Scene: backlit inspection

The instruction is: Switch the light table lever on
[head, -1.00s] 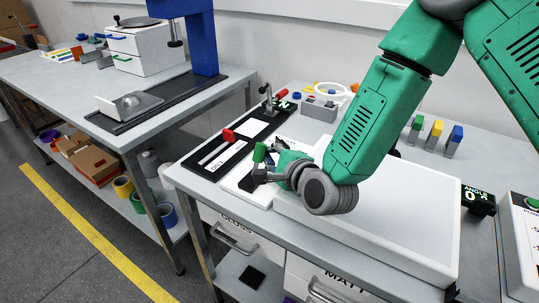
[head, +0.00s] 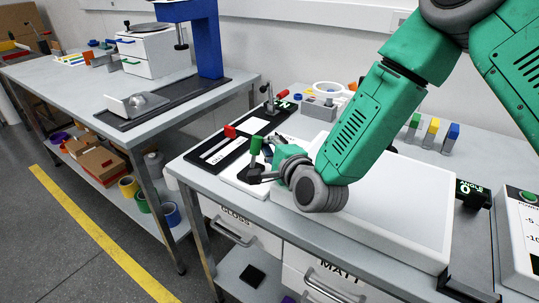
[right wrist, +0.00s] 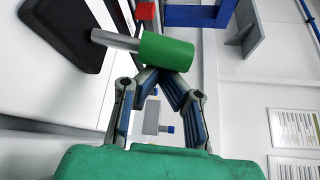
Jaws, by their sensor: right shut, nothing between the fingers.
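The lever has a green cylinder handle (head: 255,146) on a grey stem, standing near upright from a dark base at the left end of the white light table (head: 405,215). In the right wrist view the green handle (right wrist: 168,52) lies across the picture just beyond my fingertips, its stem running left to the black base (right wrist: 65,30). My left gripper is out of view.
A black panel with a red handle (head: 230,131) lies just left of the lever. Behind stand a red-tipped lever (head: 283,95) and a white ring (head: 328,88). Green, yellow and blue blocks (head: 432,132) stand at the back right. My right arm crosses above the light table.

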